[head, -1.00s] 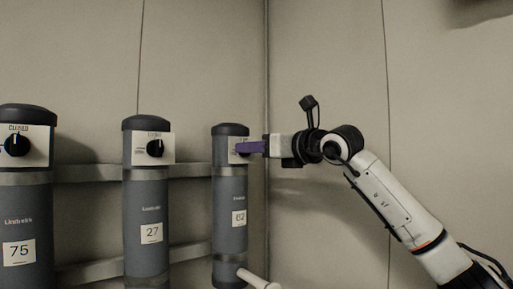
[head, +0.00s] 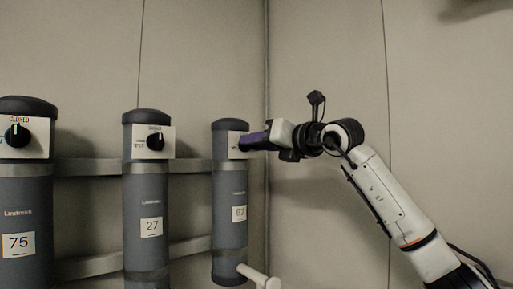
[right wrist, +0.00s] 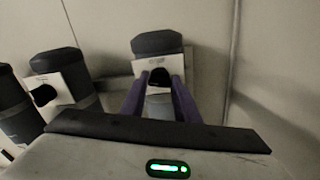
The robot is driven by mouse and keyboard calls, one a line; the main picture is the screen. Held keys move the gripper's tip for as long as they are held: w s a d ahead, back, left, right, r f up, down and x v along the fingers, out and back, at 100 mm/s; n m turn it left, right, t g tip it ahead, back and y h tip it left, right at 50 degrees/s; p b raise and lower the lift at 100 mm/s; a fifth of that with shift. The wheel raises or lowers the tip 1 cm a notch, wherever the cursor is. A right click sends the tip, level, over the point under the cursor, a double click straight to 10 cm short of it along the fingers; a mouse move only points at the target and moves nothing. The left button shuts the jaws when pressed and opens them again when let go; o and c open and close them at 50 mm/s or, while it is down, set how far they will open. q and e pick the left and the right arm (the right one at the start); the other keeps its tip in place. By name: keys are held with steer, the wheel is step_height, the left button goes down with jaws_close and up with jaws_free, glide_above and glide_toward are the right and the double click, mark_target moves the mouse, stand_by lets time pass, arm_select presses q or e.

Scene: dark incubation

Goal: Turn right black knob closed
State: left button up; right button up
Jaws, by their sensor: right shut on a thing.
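My right gripper (head: 244,144), with purple fingers, reaches in from the right and is shut on this knob. In the right wrist view the two fingers (right wrist: 158,88) stand on either side of the knob. In the head view the fingers hide most of the knob, so its pointer cannot be read. My left gripper is not in view.
Two more grey cylinders, labelled 27 (head: 145,190) and 75 (head: 22,205), stand to the left with their own black knobs (head: 155,141) (head: 17,135). Metal rails (head: 90,167) run behind them. A white pipe (head: 258,275) juts out low by the right cylinder.

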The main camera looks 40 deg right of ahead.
steer(key=shift+d+f+m+b, duration=0.1)
steer(key=shift+m+b, duration=0.4)
steer(key=shift+m, duration=3.15)
steer(key=shift+d+f+m+b, duration=0.1)
steer(key=shift+m+b, duration=0.4)
steer(key=shift+m, duration=3.15)
steer(key=o, duration=1)
steer(key=shift+o, duration=0.2)
